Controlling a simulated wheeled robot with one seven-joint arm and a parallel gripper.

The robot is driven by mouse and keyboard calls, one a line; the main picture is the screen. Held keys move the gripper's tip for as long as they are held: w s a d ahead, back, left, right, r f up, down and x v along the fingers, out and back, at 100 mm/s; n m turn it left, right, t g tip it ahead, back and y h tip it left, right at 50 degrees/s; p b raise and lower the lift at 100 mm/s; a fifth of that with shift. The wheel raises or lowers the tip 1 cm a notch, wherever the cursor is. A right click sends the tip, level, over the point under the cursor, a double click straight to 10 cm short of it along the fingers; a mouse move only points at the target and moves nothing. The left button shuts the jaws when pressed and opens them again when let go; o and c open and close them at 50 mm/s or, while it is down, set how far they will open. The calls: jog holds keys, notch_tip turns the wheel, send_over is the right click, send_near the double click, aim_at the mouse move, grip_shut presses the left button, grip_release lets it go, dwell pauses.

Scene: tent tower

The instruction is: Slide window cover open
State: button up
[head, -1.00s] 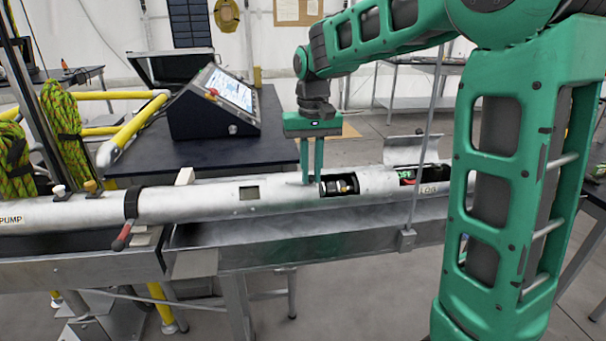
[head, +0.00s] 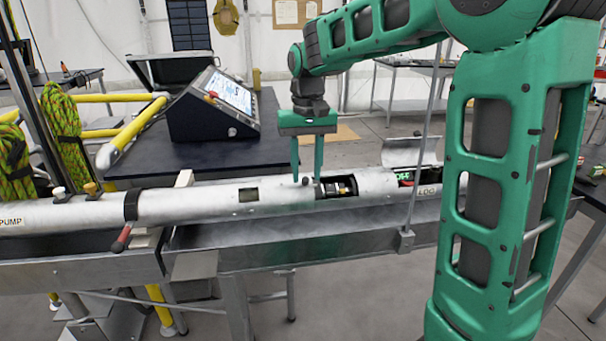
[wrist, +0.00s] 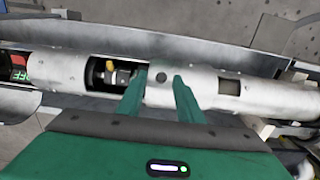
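The long silver tube holds a window (head: 338,187) that stands uncovered, showing dark innards with brass-coloured and metal parts. The curved metal window cover (head: 280,195) lies on the tube left of the window, with a small dark knob (head: 305,181) on it. My gripper (head: 306,181) points down over the cover, its green fingers apart on either side of the knob. The wrist view shows the same knob (wrist: 161,77) between the parted fingers (wrist: 160,85), with a gap on each side. The window (wrist: 108,76) is left of the fingers there. Whether the fingertips touch the cover cannot be told.
A raised curved flap (head: 412,151) stands over another opening near the LOG label at right. A vertical rod (head: 428,125) stands in front of the tube. A red-handled clamp (head: 124,235) grips the tube at left. A console (head: 215,103) sits on the dark table behind.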

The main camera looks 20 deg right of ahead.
notch_tip(320, 180, up, 10)
jog(key=shift+f, duration=0.15)
dwell(0.6)
jog(key=s+d+f+m, duration=0.1)
jog(key=s+d+f, duration=0.3)
jog(key=s, duration=0.6)
jog(key=s+d+f+m, duration=0.1)
jog(key=s+d+f, duration=0.3)
jog(key=s+f, duration=0.3)
jog(key=s+d+f+m, duration=0.1)
jog(key=s+d+f, duration=0.3)
jog(key=s, duration=1)
notch_tip(320, 180, down, 3)
jog(key=shift+s+r+m, duration=0.15)
jog(key=shift+s+m, duration=0.15)
jog(key=shift+w+f, duration=0.2)
jog(key=shift+w, duration=0.4)
